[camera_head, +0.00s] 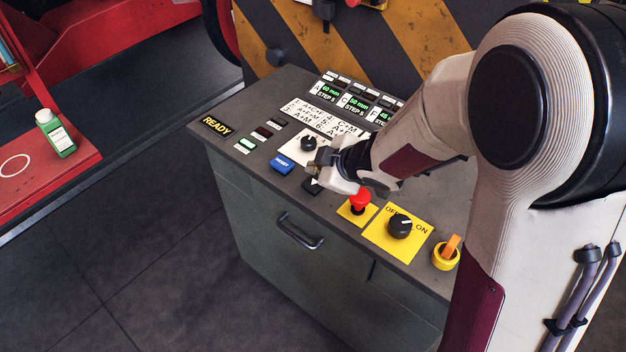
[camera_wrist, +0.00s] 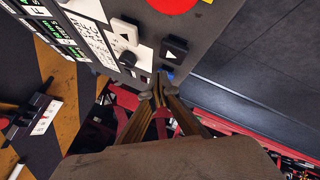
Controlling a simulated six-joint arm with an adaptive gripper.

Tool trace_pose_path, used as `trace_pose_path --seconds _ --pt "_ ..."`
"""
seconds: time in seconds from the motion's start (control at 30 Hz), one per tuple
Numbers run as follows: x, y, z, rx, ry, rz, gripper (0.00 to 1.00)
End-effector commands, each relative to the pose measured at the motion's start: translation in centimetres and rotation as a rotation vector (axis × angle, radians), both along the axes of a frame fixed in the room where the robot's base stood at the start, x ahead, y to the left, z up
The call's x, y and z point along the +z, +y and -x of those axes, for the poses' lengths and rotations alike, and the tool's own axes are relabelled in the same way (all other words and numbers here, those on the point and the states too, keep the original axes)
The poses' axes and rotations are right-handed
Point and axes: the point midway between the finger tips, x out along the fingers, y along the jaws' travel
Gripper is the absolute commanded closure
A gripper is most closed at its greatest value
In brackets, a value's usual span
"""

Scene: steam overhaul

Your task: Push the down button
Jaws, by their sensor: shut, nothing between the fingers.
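A black push button with a white triangle (camera_head: 312,186) sits near the front edge of the grey control console (camera_head: 240,166). It also shows whole in the wrist view (camera_wrist: 175,48), beside a white push button with a dark triangle (camera_wrist: 125,32). The white one is hidden behind my gripper in the head view. Which way each triangle points is hard to tell. My gripper (camera_head: 326,170) is shut and empty above the console, by these buttons. In the wrist view its fingertips (camera_wrist: 157,88) meet just below the black button in the picture; contact with the panel cannot be told.
A blue button (camera_head: 283,164) and a black knob (camera_head: 308,143) lie left of my gripper. A red emergency button (camera_head: 360,199), a yellow-plated rotary switch (camera_head: 400,226) and an orange switch (camera_head: 449,247) lie to the right. Labels and displays (camera_head: 345,100) fill the back.

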Motion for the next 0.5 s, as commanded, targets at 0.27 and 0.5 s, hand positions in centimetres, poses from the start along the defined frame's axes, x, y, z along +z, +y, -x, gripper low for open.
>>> trace_pose_path --seconds 0.27,0.5 --pt "1.7 0.0 0.0 0.001 -0.002 0.001 1.00" --pt "3.0 0.0 0.0 0.000 -0.002 0.000 1.00"
